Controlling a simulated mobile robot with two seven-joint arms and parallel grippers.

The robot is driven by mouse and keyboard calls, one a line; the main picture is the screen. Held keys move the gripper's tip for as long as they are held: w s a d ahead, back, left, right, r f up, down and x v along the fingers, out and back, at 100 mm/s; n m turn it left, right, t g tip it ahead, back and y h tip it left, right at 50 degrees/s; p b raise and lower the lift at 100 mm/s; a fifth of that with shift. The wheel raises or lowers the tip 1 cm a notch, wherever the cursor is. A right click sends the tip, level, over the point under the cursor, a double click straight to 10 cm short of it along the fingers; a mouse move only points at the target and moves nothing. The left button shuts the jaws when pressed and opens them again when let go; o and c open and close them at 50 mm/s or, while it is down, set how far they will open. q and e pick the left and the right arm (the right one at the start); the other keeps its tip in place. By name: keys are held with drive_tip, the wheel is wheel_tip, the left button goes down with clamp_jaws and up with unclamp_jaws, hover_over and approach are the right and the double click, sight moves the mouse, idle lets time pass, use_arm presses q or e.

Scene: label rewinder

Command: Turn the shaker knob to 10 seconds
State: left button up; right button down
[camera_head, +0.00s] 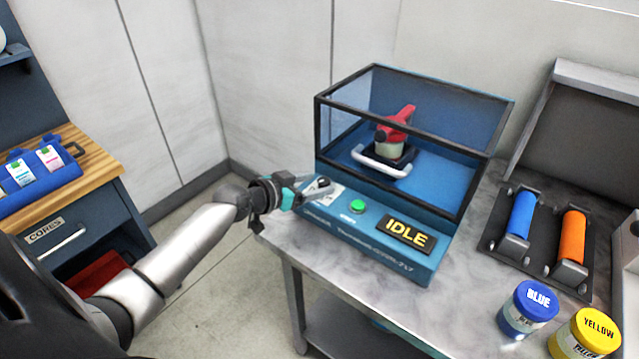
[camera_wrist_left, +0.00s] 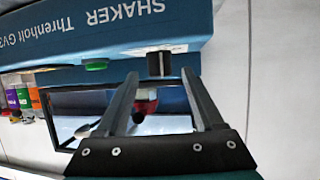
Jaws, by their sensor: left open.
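The blue shaker (camera_head: 360,232) stands on the table, with a clear, black-framed box over its top. Its sloped front has a green button (camera_head: 357,206) and a display reading IDLE (camera_head: 407,233). The dark knob (camera_wrist_left: 159,64) shows in the left wrist view beside the green button (camera_wrist_left: 96,65). My left gripper (camera_wrist_left: 158,74) is open, with its fingertips on either side of the knob; I cannot tell whether they touch it. In the head view this gripper (camera_head: 317,190) is at the left end of the shaker's front and largely covers the knob. The dial setting is not readable.
A red-topped device (camera_head: 397,123) sits inside the clear box. To the right are a rack with blue (camera_head: 521,213) and orange (camera_head: 572,236) rollers, plus blue (camera_head: 527,309) and yellow (camera_head: 585,335) jars. A wooden-topped cabinet (camera_head: 95,160) stands at left, with open floor between.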

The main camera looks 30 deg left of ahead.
use_arm(q)
drive_tip(key=shift+x, duration=1)
clamp_jaws()
